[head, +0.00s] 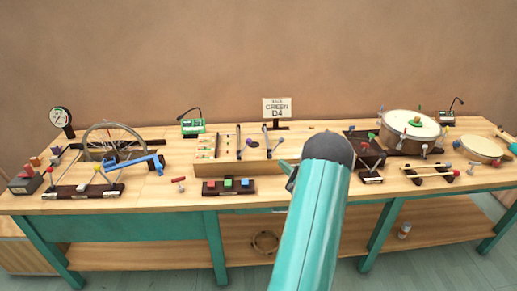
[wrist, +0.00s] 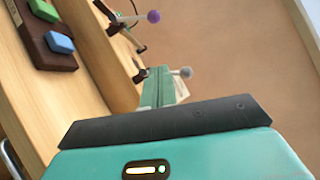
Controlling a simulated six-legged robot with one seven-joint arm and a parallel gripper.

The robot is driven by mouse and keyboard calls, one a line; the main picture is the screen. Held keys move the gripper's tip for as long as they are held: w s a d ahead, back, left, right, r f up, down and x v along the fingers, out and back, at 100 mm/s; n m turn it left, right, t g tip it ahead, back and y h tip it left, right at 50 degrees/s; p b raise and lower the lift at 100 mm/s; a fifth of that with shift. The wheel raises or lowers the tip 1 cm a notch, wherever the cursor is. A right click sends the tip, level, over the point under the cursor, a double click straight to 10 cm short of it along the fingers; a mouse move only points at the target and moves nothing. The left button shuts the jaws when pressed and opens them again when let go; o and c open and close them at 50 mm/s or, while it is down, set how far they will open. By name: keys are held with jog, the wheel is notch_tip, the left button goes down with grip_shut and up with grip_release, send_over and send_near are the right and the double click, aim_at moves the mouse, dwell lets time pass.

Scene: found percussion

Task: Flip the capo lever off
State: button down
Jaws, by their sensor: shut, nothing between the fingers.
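A wooden string box (head: 206,152) stands on the bench left of my arm. Two upright dark levers rise from it, a left one (head: 238,142) and a right one (head: 266,141), each with a small knob. Neither shows a label, so I cannot tell which is the capo lever.
A block with red, green and blue buttons (head: 228,187) lies in front of the box; it also shows in the wrist view (wrist: 50,58). A sign (head: 277,108) stands behind. A wheel (head: 112,142) is left, a drum (head: 410,125) right.

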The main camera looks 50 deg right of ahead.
jog(key=w+r, duration=0.3)
jog(key=w, duration=0.9)
jog(key=shift+w+d, duration=0.35)
jog(key=shift+d, duration=0.1)
jog(key=shift+r, duration=0.15)
jog(key=w+a+r+n+g, duration=0.3)
jog(key=w+a+n+g, duration=0.3)
jog(key=n, duration=0.3)
jog(key=shift+w+a+r+g, duration=0.3)
jog(key=shift+w+g, duration=0.1)
jog(key=shift+w, duration=0.3)
jog(key=shift+w+f+n, duration=0.1)
jog(key=shift+n, duration=0.2)
